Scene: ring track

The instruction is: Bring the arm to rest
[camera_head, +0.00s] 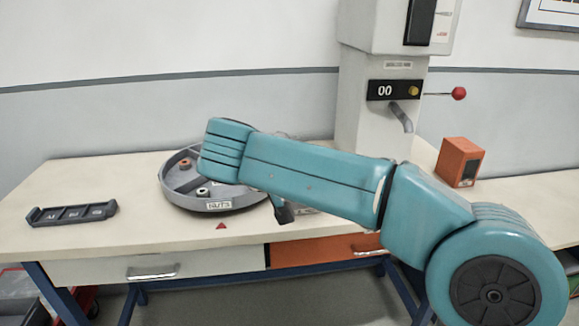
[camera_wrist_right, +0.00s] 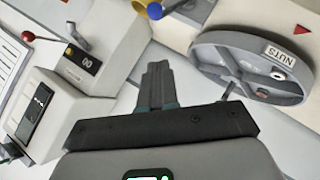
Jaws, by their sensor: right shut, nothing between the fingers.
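My right arm, teal, comes in from the right in the head view and reaches left across the table, over the right part of the round tray. My right gripper (camera_wrist_right: 158,75) shows in the wrist view with its dark fingers together and nothing between them. In the head view only a dark piece of it shows below the forearm; the rest is hidden. My left gripper is in neither view.
A round grey tray (camera_head: 213,206) labelled NUTS holds small parts. A dark slotted rack (camera_head: 72,214) lies at the left. A white machine (camera_head: 372,115) with a "00" display and red-knobbed lever (camera_head: 458,93) stands behind. An orange box (camera_head: 459,162) sits right.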

